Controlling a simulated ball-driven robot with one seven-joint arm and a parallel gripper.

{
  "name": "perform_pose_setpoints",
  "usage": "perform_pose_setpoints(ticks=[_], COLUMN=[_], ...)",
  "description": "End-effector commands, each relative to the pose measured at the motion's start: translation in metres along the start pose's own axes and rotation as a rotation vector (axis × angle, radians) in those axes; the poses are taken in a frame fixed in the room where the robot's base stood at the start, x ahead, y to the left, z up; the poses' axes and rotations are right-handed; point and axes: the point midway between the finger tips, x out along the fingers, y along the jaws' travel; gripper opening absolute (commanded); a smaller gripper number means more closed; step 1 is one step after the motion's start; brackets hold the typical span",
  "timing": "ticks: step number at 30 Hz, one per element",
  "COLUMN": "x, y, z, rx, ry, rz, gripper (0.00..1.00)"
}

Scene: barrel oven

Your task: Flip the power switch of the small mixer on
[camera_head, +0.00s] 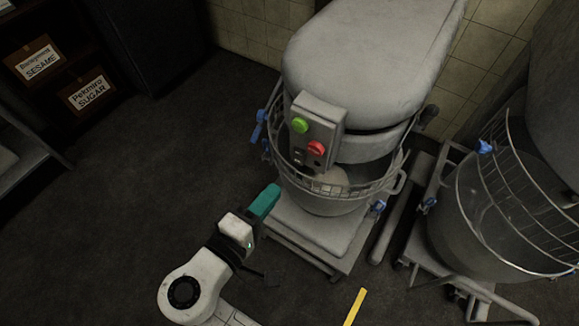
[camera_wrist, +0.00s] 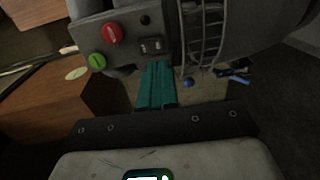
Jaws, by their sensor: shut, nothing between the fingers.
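A grey mixer (camera_head: 365,65) stands at the centre right, with a wire guard (camera_head: 335,188) around its bowl. Its control box (camera_head: 318,128) carries a green button (camera_head: 299,125), a red button (camera_head: 316,147) and small dark switches (camera_head: 298,158) below. In the wrist view a dark switch (camera_wrist: 150,46) sits on the panel just beyond my fingertips; its position on or off is too small to tell. My gripper (camera_head: 272,190) has teal fingers, shut and empty, left of the bowl and below the control box. The fingers (camera_wrist: 157,68) point towards the switch; contact cannot be told.
A second, partly cropped mixer bowl (camera_head: 470,225) with a wire guard stands at the right. Blue-handled fittings (camera_head: 259,130) stick out left of the mixer. The dark floor (camera_head: 150,170) at left is clear.

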Motion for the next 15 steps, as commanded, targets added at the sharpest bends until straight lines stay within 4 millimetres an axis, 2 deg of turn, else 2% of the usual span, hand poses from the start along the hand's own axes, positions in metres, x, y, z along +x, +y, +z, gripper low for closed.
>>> perform_pose_setpoints(ticks=[6, 12, 15], x=[0.042, 0.066, 0.072], y=[0.002, 0.002, 0.001], z=[0.001, 0.0, 0.0], rx=[-0.001, 0.001, 0.0], ry=[-0.003, -0.002, 0.0], rz=[0.0, 0.0, 0.0], gripper=[0.0, 0.0, 0.0])
